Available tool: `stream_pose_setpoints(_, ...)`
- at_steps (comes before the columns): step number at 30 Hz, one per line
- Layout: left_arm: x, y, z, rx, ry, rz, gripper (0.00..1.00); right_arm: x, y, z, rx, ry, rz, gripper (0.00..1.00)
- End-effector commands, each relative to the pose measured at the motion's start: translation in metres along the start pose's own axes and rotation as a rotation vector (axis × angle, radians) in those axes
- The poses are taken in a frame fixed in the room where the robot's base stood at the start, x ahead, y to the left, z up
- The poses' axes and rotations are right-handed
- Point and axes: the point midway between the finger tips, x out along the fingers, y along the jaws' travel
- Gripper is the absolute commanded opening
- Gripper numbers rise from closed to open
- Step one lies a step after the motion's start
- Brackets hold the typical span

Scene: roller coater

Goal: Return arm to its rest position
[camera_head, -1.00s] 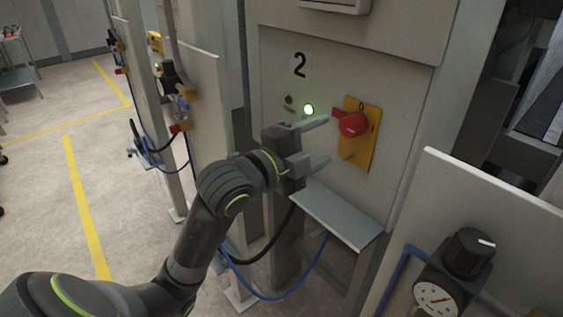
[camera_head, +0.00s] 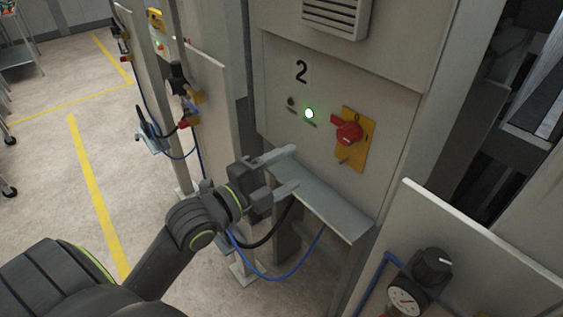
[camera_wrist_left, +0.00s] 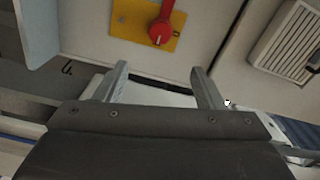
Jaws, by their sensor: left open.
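My left gripper (camera_head: 290,170) is open and empty. In the head view it is in front of the panel, at the left end of a grey shelf (camera_head: 335,208), below the green light. I cannot tell whether it touches the shelf. A red rotary switch (camera_head: 348,133) on a yellow plate (camera_head: 352,155) is on the panel, up and to the right of the gripper. In the left wrist view the fingers (camera_wrist_left: 165,82) are spread, and the red switch (camera_wrist_left: 161,25) shows beyond them, near the top. My right gripper is not in view.
The panel (camera_head: 275,75) bears a number 2, a lit green light (camera_head: 309,114) and a vent (camera_head: 336,14). A white board (camera_head: 470,245) with a gauge (camera_head: 404,300) and black knob (camera_head: 432,264) stands at lower right. Blue and black hoses hang below the shelf. Open floor (camera_head: 50,190) lies left.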

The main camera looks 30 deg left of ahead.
Motion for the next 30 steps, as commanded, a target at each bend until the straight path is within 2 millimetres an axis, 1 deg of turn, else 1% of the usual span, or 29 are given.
stream_pose_setpoints(1,-0.003,-0.001,0.0,0.0,-0.001,0.001,0.63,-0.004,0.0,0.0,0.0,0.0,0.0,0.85)
stream_pose_setpoints(7,-0.008,0.0,0.0,0.0,0.0,0.0,0.63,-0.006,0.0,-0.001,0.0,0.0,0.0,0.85)
stream_pose_setpoints(23,-0.007,0.002,0.002,-0.006,-0.005,0.003,0.63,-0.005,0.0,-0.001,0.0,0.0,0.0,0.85)
stream_pose_setpoints(26,-0.001,0.017,0.016,-0.047,-0.037,0.025,0.63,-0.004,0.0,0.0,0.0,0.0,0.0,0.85)
stream_pose_setpoints(29,0.009,0.05,0.045,-0.137,-0.109,0.071,0.63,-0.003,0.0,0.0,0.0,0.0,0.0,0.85)
stream_pose_setpoints(30,0.013,0.068,0.06,-0.185,-0.147,0.094,0.63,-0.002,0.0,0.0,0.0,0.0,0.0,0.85)
